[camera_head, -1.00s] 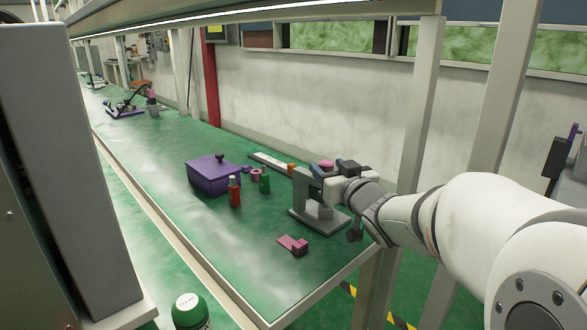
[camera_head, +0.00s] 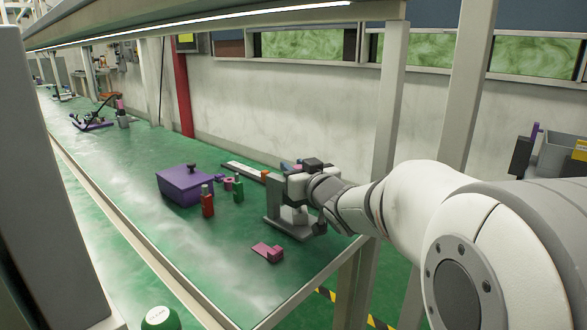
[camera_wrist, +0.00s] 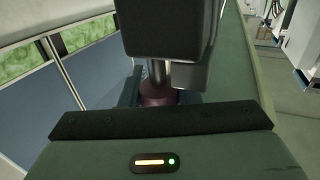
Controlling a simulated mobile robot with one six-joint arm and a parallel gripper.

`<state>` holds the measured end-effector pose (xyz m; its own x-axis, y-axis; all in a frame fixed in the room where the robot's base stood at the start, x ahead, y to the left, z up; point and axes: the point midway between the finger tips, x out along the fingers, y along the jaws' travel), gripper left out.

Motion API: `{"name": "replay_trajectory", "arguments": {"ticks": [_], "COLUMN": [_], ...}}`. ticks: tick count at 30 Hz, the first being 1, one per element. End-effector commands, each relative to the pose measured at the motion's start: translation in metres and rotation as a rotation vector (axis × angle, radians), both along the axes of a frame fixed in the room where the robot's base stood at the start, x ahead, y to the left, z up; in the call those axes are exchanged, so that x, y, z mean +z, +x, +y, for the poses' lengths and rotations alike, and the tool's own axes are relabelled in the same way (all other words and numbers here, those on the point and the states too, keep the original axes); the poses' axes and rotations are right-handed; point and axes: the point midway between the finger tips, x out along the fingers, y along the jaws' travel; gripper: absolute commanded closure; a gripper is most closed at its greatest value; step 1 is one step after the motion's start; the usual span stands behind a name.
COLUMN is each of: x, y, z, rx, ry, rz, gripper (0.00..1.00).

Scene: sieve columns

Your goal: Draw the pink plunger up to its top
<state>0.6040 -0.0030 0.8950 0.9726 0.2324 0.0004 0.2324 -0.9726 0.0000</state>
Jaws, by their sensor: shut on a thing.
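The pink plunger shows in the wrist view as a dark pink round head (camera_wrist: 157,95) beside the black jaws. In the head view it is mostly hidden by the jaws. My gripper (camera_head: 292,167) is shut on it at the top of a grey stand (camera_head: 275,198), near the right edge of the green bench.
A white rail (camera_head: 243,170) lies behind. A pink block (camera_head: 267,252) lies in front. The bench's left front is clear.

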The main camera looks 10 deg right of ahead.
Motion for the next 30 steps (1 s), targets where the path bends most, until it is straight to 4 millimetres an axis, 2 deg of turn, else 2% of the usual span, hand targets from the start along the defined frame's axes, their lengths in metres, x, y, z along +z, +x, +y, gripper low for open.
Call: {"name": "replay_trajectory", "arguments": {"ticks": [1, 6, 14, 21, 30], "x": [0.0, 0.0, 0.002, 0.023, 0.024], "y": [0.0, 0.0, 0.0, 0.0, 0.0], "z": [0.0, 0.0, 0.0, 0.0, 0.0], "rx": [0.0, 0.0, 0.0, 0.001, 0.002], "ry": [0.0, 0.0, 0.0, 0.0, 0.0], "rz": [0.0, 0.0, 0.0, 0.001, -0.005], "gripper": [0.86, 1.0, 1.0, 1.0, 1.0]}}
